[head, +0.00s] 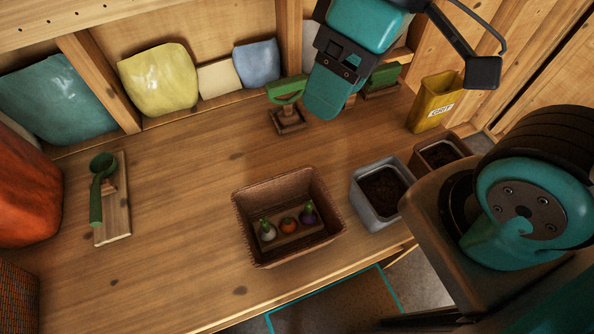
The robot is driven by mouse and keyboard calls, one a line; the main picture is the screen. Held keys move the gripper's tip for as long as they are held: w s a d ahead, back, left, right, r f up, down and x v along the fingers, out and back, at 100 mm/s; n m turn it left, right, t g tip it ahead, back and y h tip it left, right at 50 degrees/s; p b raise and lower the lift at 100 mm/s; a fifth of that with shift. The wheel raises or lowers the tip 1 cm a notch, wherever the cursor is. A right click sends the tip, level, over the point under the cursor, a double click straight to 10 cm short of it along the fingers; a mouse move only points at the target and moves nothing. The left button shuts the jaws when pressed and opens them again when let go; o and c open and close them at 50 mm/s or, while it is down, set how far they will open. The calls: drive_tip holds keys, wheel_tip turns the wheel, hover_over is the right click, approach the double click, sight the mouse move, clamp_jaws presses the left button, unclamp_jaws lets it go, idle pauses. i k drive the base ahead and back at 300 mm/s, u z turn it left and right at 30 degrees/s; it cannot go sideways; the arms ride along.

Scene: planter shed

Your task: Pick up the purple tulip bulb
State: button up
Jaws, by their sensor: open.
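The purple tulip bulb (308,214) lies in a brown woven basket (243,212) on the bench, at the right end of a short row. An orange bulb (289,225) lies beside it, and a white bulb (268,231) with a green tip lies left of that. My gripper (328,98) is up at the top of the head view, above the back of the bench and well apart from the basket. It is open, and no held thing shows in it. One teal finger shows clearly; the other is hidden.
A grey pot of soil (355,192) stands right of the basket, with a brown pot (417,166) beyond. A yellow container (432,105) stands at the back right. A wooden stand with green top (287,90) is near my gripper.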

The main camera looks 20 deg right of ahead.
sight(307, 217)
drive_tip(key=u, duration=0.05)
drive_tip(key=k, duration=1.15)
drive_tip(key=z, duration=0.85)
drive_tip(key=i, duration=0.85)
drive_tip(key=u, duration=0.3)
